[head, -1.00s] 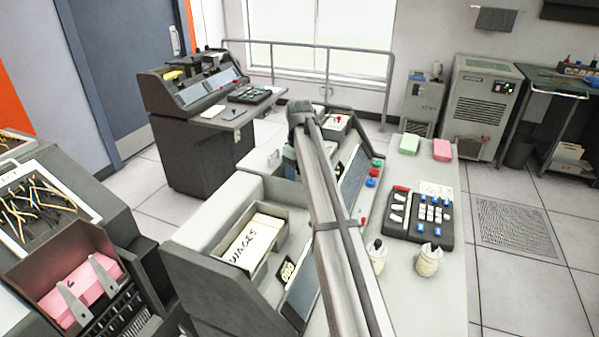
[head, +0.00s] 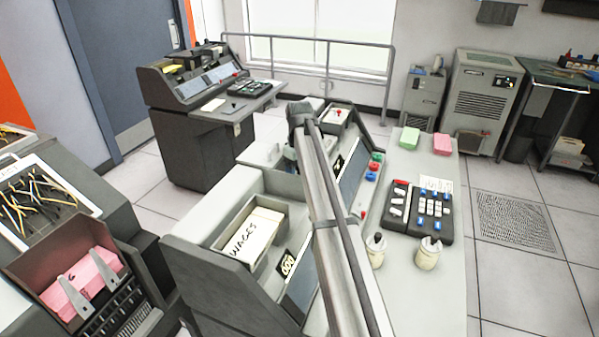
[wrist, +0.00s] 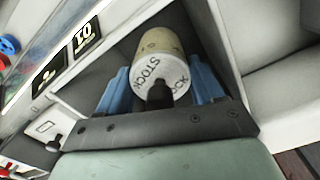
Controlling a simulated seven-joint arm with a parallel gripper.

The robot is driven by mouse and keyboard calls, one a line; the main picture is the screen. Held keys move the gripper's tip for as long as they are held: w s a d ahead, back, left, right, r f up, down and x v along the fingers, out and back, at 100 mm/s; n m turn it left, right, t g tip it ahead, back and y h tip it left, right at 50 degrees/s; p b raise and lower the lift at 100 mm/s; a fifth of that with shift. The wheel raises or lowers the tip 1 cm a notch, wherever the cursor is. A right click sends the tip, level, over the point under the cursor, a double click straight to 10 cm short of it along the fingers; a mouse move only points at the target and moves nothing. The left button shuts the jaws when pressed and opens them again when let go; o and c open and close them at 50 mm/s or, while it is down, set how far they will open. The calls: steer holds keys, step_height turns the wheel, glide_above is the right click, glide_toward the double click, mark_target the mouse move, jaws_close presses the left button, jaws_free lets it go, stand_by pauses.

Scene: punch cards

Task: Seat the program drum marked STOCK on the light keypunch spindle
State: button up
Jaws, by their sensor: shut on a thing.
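The drum marked STOCK (wrist: 158,45), a cream cylinder with a white lettered end and a dark knob, sits between the blue fingers of my gripper (wrist: 162,77) in the wrist view. The gripper is shut on it, and the lettered end faces the camera. The light keypunch (head: 215,232) stands in the middle of the head view, partly behind my arm. The drum is over or within a recess of a light machine; I cannot tell whether it touches anything below. The spindle cannot be made out, and my arm hides the gripper's fingers in the head view.
Two cream drums with dark knobs (head: 376,252) (head: 428,254) stand on the light desk near a dark keypad (head: 420,212). A WAGES card box (head: 277,216) is left of my arm. Green (head: 409,138) and pink (head: 442,144) card stacks lie behind. A dark keypunch (head: 185,85) stands back left.

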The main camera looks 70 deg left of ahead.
steer(key=shift+f, duration=0.15)
stand_by(0.5)
steer(key=o, duration=1.3)
steer(key=shift+o, duration=0.6)
steer(key=shift+r, duration=4.5)
